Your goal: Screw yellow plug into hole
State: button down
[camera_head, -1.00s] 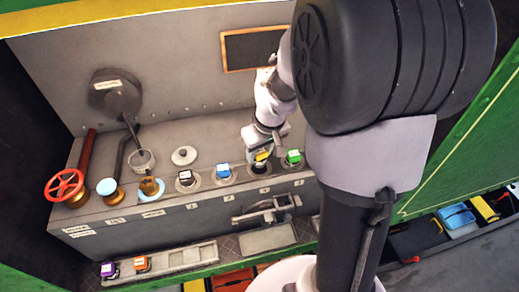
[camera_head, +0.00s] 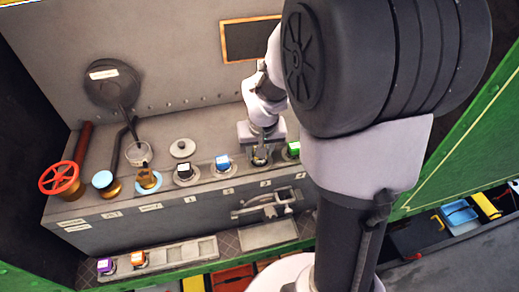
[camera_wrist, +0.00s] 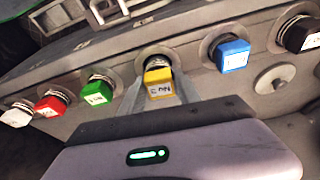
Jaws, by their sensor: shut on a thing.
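The yellow plug (camera_wrist: 158,80) stands at a hole in the row along the console in the wrist view, its labelled head up and metal thread partly showing behind it. My gripper (camera_wrist: 155,95) is shut on the yellow plug, with a finger on each side of it. In the head view my gripper (camera_head: 261,153) is over the console's front row, between the blue plug (camera_head: 222,163) and the green plug (camera_head: 293,149). The hole under the yellow plug is hidden. I cannot tell how deep the thread sits.
A black plug (camera_head: 184,171) stands left of the blue one. Red (camera_wrist: 52,103) and white (camera_wrist: 17,115) plugs show beyond the green one in the wrist view. A purple plug (camera_head: 105,266) and an orange plug (camera_head: 138,259) sit in a lower tray. A red valve wheel (camera_head: 60,178) is at the left.

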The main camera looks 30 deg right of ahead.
jog(key=m+b, duration=0.3)
jog(key=shift+f+h, duration=0.15)
jog(key=shift+h, duration=0.25)
jog(key=shift+r+m+g, duration=0.2)
jog(key=shift+m+g, duration=0.1)
jog(key=shift+m, duration=0.2)
